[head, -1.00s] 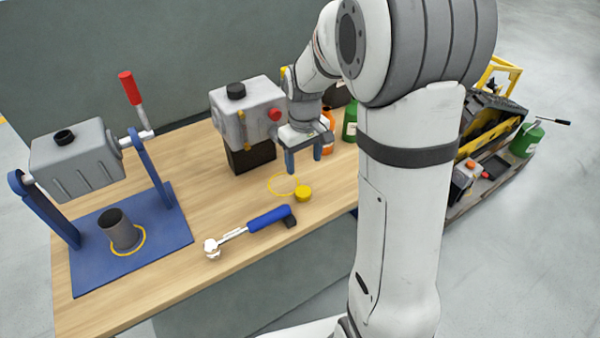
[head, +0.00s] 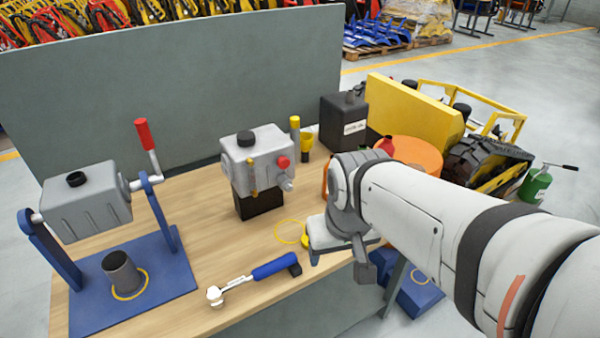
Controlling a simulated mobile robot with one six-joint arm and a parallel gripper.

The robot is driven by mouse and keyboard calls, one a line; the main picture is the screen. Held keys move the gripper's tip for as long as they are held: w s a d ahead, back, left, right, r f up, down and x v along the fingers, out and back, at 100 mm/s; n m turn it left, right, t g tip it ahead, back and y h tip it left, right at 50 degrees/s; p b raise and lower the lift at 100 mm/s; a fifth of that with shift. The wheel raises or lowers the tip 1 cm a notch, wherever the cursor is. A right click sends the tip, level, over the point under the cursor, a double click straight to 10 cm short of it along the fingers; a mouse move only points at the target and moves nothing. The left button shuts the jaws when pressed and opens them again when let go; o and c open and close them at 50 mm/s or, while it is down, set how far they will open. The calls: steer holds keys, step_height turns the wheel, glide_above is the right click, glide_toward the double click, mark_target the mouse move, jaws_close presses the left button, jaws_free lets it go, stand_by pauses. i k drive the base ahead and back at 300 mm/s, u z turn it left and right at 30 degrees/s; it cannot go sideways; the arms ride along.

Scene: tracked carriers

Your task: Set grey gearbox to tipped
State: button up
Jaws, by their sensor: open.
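The grey gearbox (head: 85,203) hangs level between the arms of a blue stand (head: 48,247) at the left, its black cap (head: 76,179) on top. A lever with a red grip (head: 144,134) stands up, leaning slightly left, at the stand's right side. A dark cup (head: 121,270) stands on the stand's blue base below the gearbox, partly over a yellow ring mark. My gripper (head: 340,262) is open above the bench's front right edge, well right of the stand and touching neither gearbox nor lever. Whatever lies behind it is hidden.
A second grey unit (head: 257,153) with a red knob stands on a black block mid-bench. A blue-handled wrench (head: 262,272) lies near the front edge of the wooden bench (head: 170,313). A grey panel closes the back. A black canister (head: 343,124) and yellow tracked machine (head: 415,112) are at right.

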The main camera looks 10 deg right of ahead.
mark_target(79, 204)
steer(key=u, duration=0.55)
steer(key=k, duration=0.15)
steer(key=u, duration=0.4)
steer(key=i, duration=0.5)
